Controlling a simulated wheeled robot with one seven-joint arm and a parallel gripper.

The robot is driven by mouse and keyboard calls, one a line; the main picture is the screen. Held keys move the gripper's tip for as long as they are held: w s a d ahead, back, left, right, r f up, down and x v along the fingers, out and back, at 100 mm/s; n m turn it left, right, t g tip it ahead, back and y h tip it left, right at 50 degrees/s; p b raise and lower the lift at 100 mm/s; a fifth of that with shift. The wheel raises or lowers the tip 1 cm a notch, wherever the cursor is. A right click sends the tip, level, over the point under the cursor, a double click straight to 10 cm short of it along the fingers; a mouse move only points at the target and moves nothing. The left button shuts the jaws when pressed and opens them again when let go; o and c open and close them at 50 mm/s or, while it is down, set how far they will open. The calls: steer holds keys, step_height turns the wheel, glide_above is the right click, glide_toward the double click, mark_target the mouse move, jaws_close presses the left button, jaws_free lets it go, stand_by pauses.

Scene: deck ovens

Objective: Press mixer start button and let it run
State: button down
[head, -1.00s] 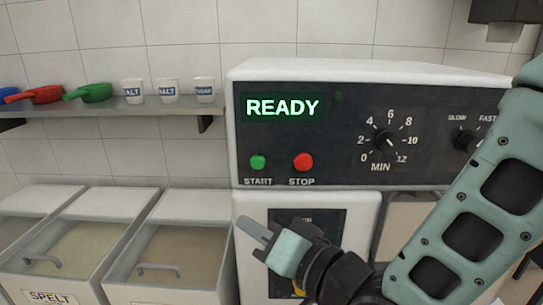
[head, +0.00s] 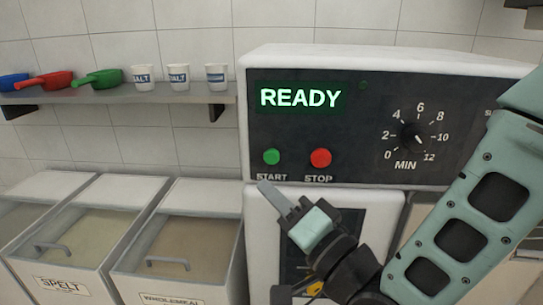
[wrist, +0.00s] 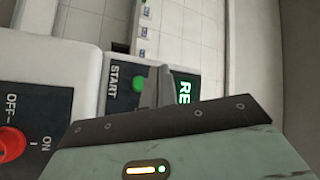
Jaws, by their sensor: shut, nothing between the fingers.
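The mixer's control panel (head: 350,125) fills the middle right of the head view. Its display (head: 300,97) reads READY in green. The green START button (head: 271,157) sits at the panel's lower left, with the red STOP button (head: 320,158) to its right. My gripper (head: 268,188) is shut and empty, its fingertips just below the START label in the head view. In the wrist view the fingertips (wrist: 160,80) are beside the green START button (wrist: 139,85), and I cannot tell whether they touch anything.
A timer dial (head: 417,138) marked MIN is on the panel's right. Below, a red knob (wrist: 12,144) with ON and OFF shows in the wrist view. Flour bins (head: 185,245) stand at left, under a shelf (head: 120,95) with scoops and cups.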

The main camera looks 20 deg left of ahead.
mark_target(272, 157)
steer(key=shift+w+a+p, duration=0.15)
steer(key=shift+w+a, duration=0.1)
steer(key=shift+w, duration=0.9)
steer(key=shift+w+a+p, duration=0.1)
steer(key=shift+w+a, duration=0.2)
steer(key=shift+w, duration=0.9)
steer(key=shift+w+a+p, duration=0.15)
steer(key=shift+w+a, duration=0.1)
steer(key=shift+w, duration=0.9)
steer(key=shift+w, duration=0.1)
steer(key=shift+w+a, duration=0.1)
steer(key=shift+w, duration=0.2)
steer(key=shift+w+a+b, duration=0.1)
steer(key=shift+w+b, duration=0.25)
steer(key=shift+w, duration=0.1)
steer(key=shift+s, duration=0.15)
steer(key=shift+s+d+b, duration=0.2)
steer(key=shift+s+b, duration=0.1)
steer(key=shift+s, duration=0.4)
